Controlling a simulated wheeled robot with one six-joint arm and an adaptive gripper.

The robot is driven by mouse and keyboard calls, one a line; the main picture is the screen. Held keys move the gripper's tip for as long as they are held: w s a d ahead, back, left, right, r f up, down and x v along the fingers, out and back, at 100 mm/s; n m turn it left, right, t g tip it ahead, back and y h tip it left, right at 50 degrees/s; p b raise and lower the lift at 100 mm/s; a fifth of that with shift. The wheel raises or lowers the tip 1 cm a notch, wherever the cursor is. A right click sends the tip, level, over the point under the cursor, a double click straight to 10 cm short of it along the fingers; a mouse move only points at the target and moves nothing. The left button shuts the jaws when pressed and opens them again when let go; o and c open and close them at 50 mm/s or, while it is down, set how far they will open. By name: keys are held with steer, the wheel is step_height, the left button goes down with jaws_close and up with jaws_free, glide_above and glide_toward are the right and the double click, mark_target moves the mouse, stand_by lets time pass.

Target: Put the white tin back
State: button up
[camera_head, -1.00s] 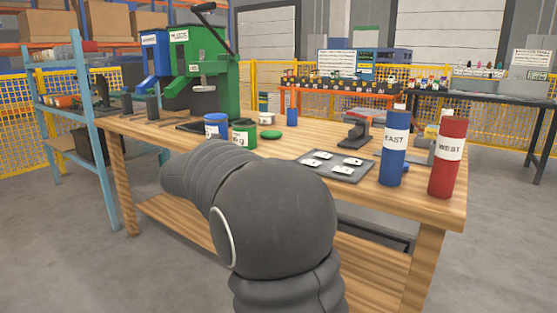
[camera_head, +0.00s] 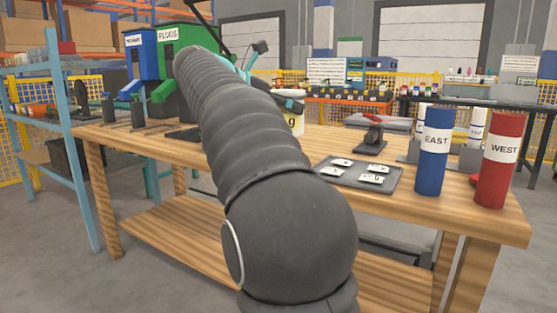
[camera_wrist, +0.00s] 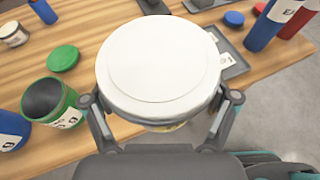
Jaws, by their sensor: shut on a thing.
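The white tin (camera_wrist: 155,65) has its white lid on and fills the middle of the wrist view. My gripper (camera_wrist: 160,108) is shut on it, one finger on each side. In the head view the tin (camera_head: 297,123) shows partly behind my arm, with a dark "g" on its label; my gripper (camera_head: 290,103) shows as teal parts above it. In the wrist view the tin appears above the wooden table. Its underside and the gap below it are hidden.
An open green tin (camera_wrist: 50,104), a green lid (camera_wrist: 63,58) and a blue tin (camera_wrist: 10,130) are left of the held tin. A dark card tray (camera_head: 360,172), the blue EAST tube (camera_head: 432,160) and red WEST tube (camera_head: 499,165) stand right. Green and blue bins rise behind my arm.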

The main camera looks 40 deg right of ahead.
steer(key=shift+w+d+f+b, duration=0.25)
steer(key=shift+w+d+f, duration=1.1)
steer(key=shift+f, duration=0.45)
steer(key=shift+w+d+f+b, duration=0.2)
steer(key=shift+w+d+f, duration=1.1)
steer(key=shift+f, duration=0.5)
steer(key=shift+w+d+f+b, duration=0.25)
steer(key=shift+w+d+f, duration=1.05)
steer(key=shift+f, duration=0.5)
steer(key=shift+f, duration=0.2)
steer(key=o, duration=1.1)
steer(key=shift+r, duration=0.1)
steer(key=shift+r, duration=0.2)
steer(key=p+v, duration=0.1)
steer(key=v, duration=1)
steer(key=shift+s+a+r, duration=0.1)
steer(key=shift+a+r, duration=0.05)
steer(key=shift+a, duration=0.25)
